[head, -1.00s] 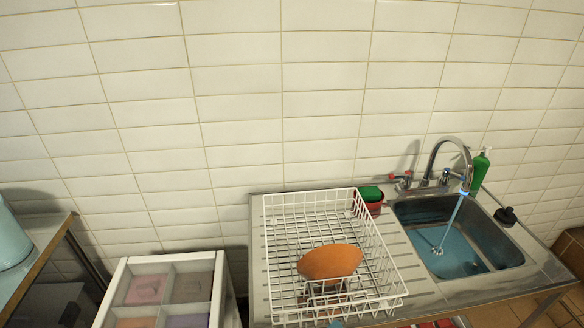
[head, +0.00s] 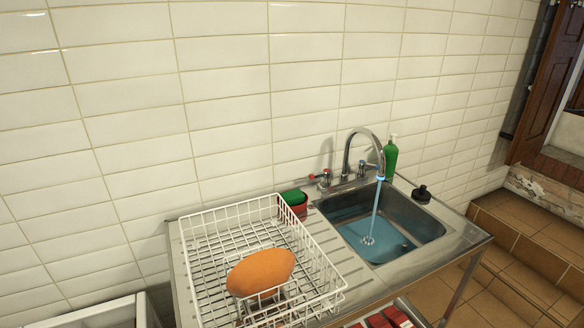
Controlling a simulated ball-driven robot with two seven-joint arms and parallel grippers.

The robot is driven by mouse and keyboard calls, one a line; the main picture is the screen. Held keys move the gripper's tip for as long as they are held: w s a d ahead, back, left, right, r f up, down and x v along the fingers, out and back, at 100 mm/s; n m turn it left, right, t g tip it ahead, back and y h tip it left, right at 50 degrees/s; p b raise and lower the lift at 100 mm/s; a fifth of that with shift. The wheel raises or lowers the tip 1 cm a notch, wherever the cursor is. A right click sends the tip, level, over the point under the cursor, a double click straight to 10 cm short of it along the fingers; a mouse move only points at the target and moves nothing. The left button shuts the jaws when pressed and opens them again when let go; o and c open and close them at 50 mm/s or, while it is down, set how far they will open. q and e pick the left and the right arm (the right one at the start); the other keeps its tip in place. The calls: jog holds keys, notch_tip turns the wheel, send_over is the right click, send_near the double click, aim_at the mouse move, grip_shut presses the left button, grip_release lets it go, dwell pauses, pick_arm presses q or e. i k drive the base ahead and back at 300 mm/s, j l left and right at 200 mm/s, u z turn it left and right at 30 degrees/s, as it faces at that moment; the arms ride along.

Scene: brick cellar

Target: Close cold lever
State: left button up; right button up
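The chrome faucet (head: 349,150) stands at the back of the metal sink (head: 437,236), and water (head: 375,212) runs from its spout into the basin. A lever with a blue mark, the cold lever (head: 363,167), sits on the right of the faucet base, partly behind the spout. A lever with a red mark, the hot lever (head: 322,177), sits on the left. The exact angle of each lever is too small to tell. Neither of my grippers is in view.
A white wire dish rack (head: 205,268) with an orange plate (head: 260,272) stands left of the basin. A red holder with a green sponge (head: 294,200), a green soap bottle (head: 390,158) and a black stopper (head: 422,194) surround the sink. Tiled steps (head: 520,235) rise at the right.

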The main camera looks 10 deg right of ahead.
aim_at(363, 164)
jog(key=l+u, duration=0.25)
jog(key=l, duration=0.6)
jog(key=l+u, duration=0.3)
jog(key=l, duration=0.55)
jog(key=k+l+u, duration=0.1)
jog(key=l+u, duration=0.15)
jog(key=l, duration=0.6)
